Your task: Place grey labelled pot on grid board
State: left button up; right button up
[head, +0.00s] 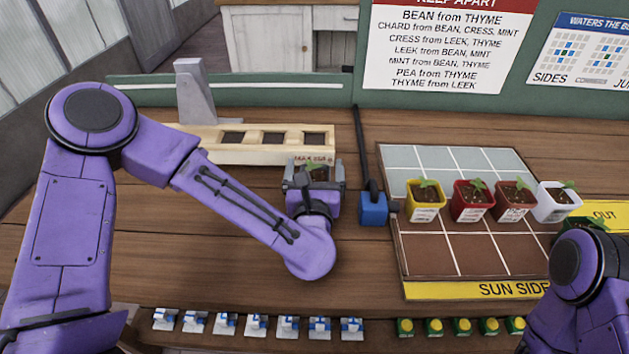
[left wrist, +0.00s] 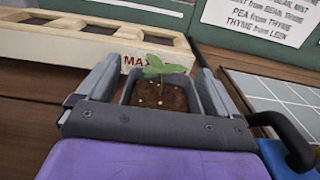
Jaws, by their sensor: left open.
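A grey pot (left wrist: 127,92) with dark soil and a small green seedling stands between the fingers of my left gripper (left wrist: 155,88) in the left wrist view. The fingers are open on either side of it. In the head view my left gripper (head: 314,178) covers most of the pot, and its label cannot be read. The pot is in front of the wooden tray. The grid board (head: 450,258) lies to the right, with pale cells at the back and brown cells at the front. My right gripper is not visible; only its arm shows at the lower right.
Yellow (head: 424,213), red (head: 467,207), dark red (head: 512,208) and white (head: 556,207) pots stand in a row on the board. A blue block (head: 373,208) with a black bar is between gripper and board. The wooden tray (head: 220,152) has dark openings. Front brown cells are empty.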

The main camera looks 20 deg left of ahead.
pick_arm(q)
jog(key=c, duration=1.6)
